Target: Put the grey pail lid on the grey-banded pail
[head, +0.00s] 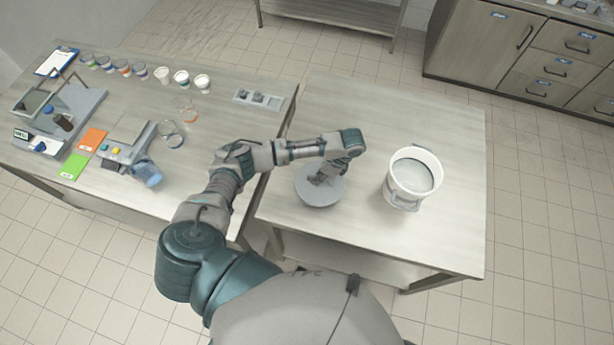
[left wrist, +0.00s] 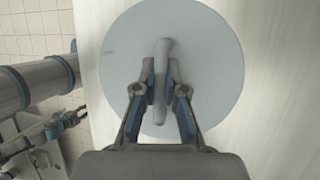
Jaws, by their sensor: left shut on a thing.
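The grey pail lid (head: 318,192) is a round flat disc at the left part of the right-hand table. In the left wrist view the lid (left wrist: 215,60) fills the upper middle, with a raised bar handle (left wrist: 160,105) across it. My left gripper (head: 322,178) is over the lid, its fingers (left wrist: 161,85) shut on the handle from both sides. Whether the lid rests on the table or hangs just above it, I cannot tell. The grey-banded pail (head: 413,176) stands upright and open to the right of the lid, with pale contents inside. My right gripper is not in view.
The right-hand table (head: 455,135) is clear around the pail and lid. A left-hand table (head: 215,85) holds several small cups, a scale-like device (head: 125,145), coloured cards (head: 92,138) and a tray. Drawer cabinets (head: 520,50) stand at the back right.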

